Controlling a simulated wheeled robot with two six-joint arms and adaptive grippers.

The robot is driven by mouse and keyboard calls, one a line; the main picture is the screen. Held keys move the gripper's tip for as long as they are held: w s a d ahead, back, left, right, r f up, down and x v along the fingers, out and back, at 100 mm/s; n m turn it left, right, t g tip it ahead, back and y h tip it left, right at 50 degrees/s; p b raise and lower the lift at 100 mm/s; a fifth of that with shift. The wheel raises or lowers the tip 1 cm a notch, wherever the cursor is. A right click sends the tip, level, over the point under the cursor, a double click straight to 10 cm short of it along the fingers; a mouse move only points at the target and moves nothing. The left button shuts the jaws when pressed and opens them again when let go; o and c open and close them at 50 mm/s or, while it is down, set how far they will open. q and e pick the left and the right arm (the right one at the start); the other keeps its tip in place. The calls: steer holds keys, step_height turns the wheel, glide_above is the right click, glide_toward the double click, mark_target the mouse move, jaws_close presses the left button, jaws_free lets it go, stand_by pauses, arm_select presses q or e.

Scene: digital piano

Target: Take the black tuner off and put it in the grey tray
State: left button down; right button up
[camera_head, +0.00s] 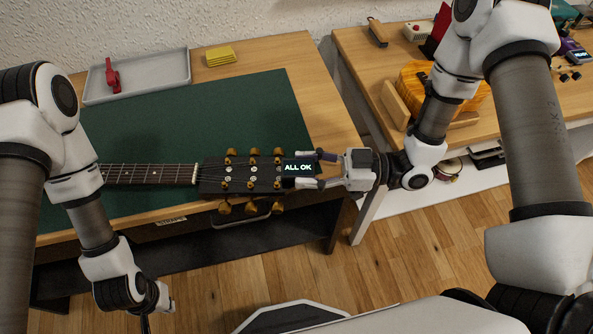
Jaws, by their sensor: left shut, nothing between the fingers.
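The black tuner (298,168) with a lit "ALL OK" display is at the right end of the guitar's dark headstock (240,176). My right gripper (310,170) reaches in from the right with its fingers spread, one above and one below the tuner's right part. I cannot tell whether either finger touches it. The grey tray (152,89) stands at the back left of the table, with a red tool (113,75) in it. My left gripper (146,322) is shut and empty at the bottom edge, in front of the table; its tips are partly cut off.
A green mat (215,115) covers much of the table, bare behind the guitar neck (150,174). A yellow pad (220,56) lies right of the tray. A gap separates both tables.

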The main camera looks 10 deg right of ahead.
steer(key=c, duration=0.4)
steer(key=shift+d, duration=0.1)
steer(key=shift+c, duration=0.2)
steer(key=shift+p+v, duration=0.95)
steer(key=shift+v, duration=0.85)
steer(key=p+v, duration=0.3)
steer(key=v, duration=0.2)
stand_by(0.4)
